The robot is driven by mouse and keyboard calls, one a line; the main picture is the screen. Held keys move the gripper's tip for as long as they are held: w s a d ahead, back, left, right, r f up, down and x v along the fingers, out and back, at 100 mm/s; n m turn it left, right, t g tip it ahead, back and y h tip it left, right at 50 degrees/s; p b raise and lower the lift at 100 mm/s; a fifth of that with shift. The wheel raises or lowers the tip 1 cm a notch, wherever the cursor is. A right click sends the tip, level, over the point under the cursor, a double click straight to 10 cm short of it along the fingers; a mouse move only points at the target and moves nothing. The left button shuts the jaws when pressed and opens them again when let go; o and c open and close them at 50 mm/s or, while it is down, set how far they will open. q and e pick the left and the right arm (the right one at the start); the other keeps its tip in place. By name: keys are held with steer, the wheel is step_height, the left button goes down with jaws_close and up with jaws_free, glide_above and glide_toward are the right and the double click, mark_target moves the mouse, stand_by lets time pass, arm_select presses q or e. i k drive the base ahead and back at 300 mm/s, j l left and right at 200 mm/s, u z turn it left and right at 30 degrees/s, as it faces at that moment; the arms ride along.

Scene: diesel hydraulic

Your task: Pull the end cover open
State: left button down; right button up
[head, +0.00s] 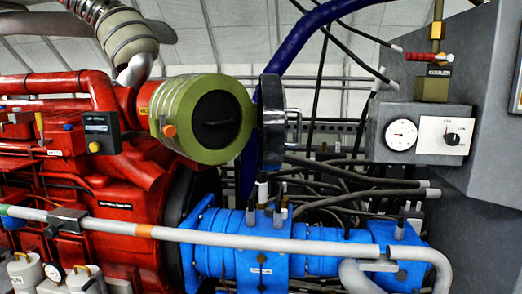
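A green cylindrical housing (172,115) sits at the end of a red pipe, left of centre in the head view. Its round end faces me and to the right, with a dark face (217,118) inside the green rim. A grey metal disc (271,122), seen nearly edge-on, stands upright just right of the green rim. It looks like the end cover swung away from the housing's mouth. I cannot tell where it is hinged. Neither of my grippers is in view.
A blue pump unit (262,262) lies below, with a long grey pipe (200,237) crossing in front. Black hoses (340,172) run right of the disc. A grey control box (415,131) with gauge and dial is at right. Red engine parts (110,195) fill the left.

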mark_target(272, 110)
steer(key=i+j+z, duration=0.15)
steer(key=i+j, duration=0.15)
steer(key=i, duration=0.15)
steer(key=i+j+z, duration=0.1)
steer(key=i+j, duration=0.3)
steer(key=i, duration=0.05)
